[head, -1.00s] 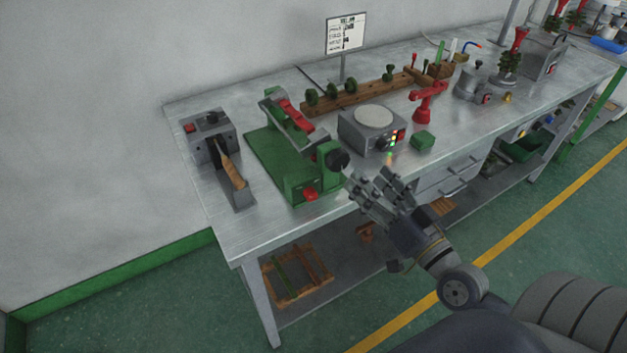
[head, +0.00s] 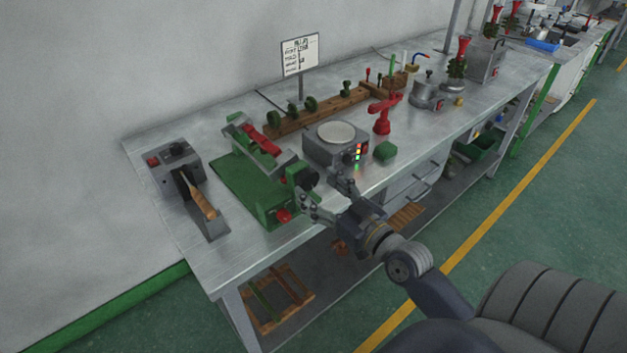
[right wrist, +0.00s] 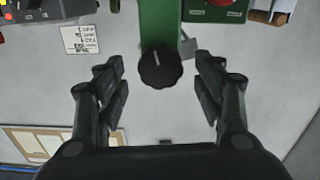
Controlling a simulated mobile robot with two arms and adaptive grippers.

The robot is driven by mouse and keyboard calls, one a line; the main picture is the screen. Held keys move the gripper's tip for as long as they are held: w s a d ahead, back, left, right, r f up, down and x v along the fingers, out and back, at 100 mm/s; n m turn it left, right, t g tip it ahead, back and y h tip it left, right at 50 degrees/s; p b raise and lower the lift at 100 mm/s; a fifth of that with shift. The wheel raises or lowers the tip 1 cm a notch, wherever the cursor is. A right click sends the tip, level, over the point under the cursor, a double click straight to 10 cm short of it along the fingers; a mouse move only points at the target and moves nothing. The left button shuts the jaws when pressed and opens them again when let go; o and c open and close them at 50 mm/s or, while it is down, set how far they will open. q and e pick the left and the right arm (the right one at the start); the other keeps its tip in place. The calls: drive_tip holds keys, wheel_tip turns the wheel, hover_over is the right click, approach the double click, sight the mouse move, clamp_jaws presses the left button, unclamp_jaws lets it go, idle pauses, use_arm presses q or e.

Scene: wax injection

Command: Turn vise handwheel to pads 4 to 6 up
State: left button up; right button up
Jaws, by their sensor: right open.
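The green vise (head: 238,190) stands near the front edge of the bench, with red pads (head: 262,138) on its tilted clamp. Its black handwheel (head: 308,177) is on the right end and shows in the right wrist view as a dark scalloped knob (right wrist: 161,69) with a pale line mark. My right gripper (head: 319,190) is open in front of the handwheel. In the right wrist view its fingers (right wrist: 160,78) stand to either side of the knob, apart from it. I cannot read pad numbers. My left gripper is out of view.
A red knob (head: 284,215) sits on the vise's front. A grey device with a wooden-handled tool (head: 204,205) is to the left. The floor aisle is clear.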

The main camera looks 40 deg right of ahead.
drive_tip(key=shift+w+a, duration=0.15)
drive_tip(key=shift+w, duration=1.05)
drive_tip(key=shift+c, duration=0.2)
drive_tip(key=c, duration=1)
drive_tip(key=shift+r+m+p, duration=0.1)
drive_tip(key=shift+m+p, duration=0.4)
drive_tip(key=shift+p, duration=0.1)
drive_tip(key=shift+m+p, duration=0.35)
drive_tip(key=shift+m, duration=0.75)
drive_tip(key=o, duration=1)
drive_tip(key=shift+o, duration=0.2)
